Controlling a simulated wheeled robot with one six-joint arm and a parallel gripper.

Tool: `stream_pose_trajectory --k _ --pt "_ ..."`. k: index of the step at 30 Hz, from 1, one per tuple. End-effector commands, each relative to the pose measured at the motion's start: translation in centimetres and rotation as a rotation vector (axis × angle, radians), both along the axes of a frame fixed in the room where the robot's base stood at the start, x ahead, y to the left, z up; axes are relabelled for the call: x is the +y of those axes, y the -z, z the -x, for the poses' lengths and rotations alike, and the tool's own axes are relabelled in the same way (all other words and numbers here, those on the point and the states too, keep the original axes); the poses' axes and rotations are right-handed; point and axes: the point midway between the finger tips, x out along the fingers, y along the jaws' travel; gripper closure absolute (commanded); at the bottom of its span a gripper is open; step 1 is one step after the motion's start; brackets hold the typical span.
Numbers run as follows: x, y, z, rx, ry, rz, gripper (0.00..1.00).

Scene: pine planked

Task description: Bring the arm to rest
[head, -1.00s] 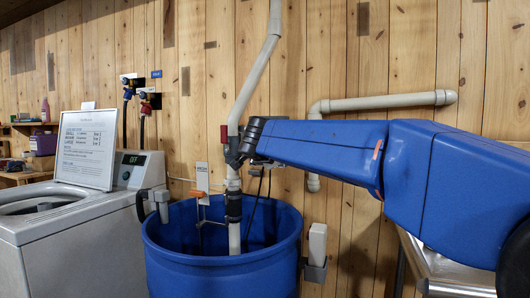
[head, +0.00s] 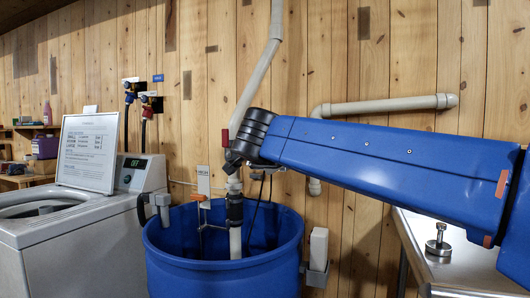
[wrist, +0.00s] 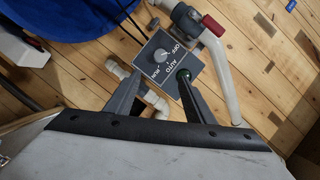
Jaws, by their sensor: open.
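My gripper (wrist: 158,72) shows in the wrist view with its two dark fingers apart and nothing held between them. Beyond the fingertips is a grey switch box (wrist: 158,58) with a round knob and the labels OFF, AUTO and RUN. A green part shows by the right fingertip; I cannot tell whether the finger touches the box. In the head view my blue arm reaches in from the right, ending at a black ribbed joint in front of the standing pipe (head: 256,82). The gripper's fingers cannot be made out there.
A blue tub (head: 190,265) stands below the arm's end. A washing machine (head: 90,245) with a framed sign (head: 88,150) is at left. A metal table (head: 450,268) bearing a steel knob-like piece (head: 438,240) is at right. A red-handled valve (wrist: 211,20) is near the box.

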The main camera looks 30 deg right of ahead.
Motion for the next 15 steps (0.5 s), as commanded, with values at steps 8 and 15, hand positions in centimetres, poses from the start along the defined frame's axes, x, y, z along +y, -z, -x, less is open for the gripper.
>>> stream_pose_trajectory --k 8,15 --pt "-0.01 0.0 -0.02 0.0 0.0 0.0 0.51" --pt "0.63 -0.72 -0.17 -0.045 -0.052 0.06 0.51"
